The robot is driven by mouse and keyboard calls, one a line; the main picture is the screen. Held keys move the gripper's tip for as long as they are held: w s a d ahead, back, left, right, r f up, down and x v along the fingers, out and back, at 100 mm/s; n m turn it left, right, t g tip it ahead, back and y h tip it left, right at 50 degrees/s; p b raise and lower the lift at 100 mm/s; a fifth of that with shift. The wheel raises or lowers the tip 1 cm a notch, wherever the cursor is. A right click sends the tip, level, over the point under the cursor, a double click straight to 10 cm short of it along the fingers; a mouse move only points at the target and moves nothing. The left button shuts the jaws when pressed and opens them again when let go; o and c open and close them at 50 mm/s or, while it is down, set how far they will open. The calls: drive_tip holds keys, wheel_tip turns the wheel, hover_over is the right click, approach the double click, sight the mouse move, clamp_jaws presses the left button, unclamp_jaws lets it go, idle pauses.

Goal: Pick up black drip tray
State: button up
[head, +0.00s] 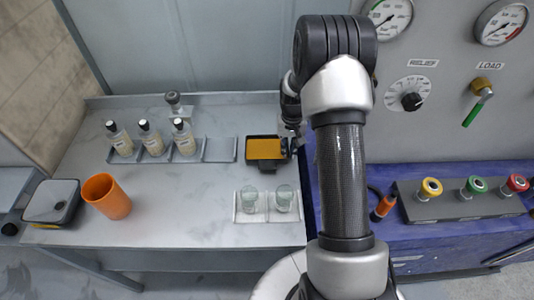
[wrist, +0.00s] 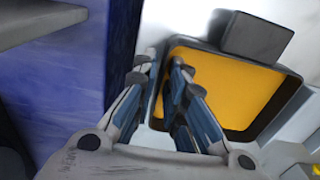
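The black drip tray (head: 250,162) has a dark rim and a yellow-orange inside. It is on the worktop near the right end in the head view. In the wrist view the tray (wrist: 240,134) fills the right half, with a dark block on its far edge. My gripper (head: 290,147) is at the tray's right side. In the wrist view my gripper (wrist: 164,62) has its fingers close together at the tray's near left rim, with the right finger over the yellow inside. A narrow gap shows between the fingertips. Whether they press on the rim is not clear.
Two glasses stand on a white holder (head: 235,214) just in front of the tray. Several bottles (head: 151,138), an orange cup (head: 106,196) and a grey container (head: 52,202) are further left. A blue bench (head: 400,238) with colored knobs is at right. The middle worktop is clear.

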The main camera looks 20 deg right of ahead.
clamp_jaws()
drive_tip(key=shift+r, duration=0.1)
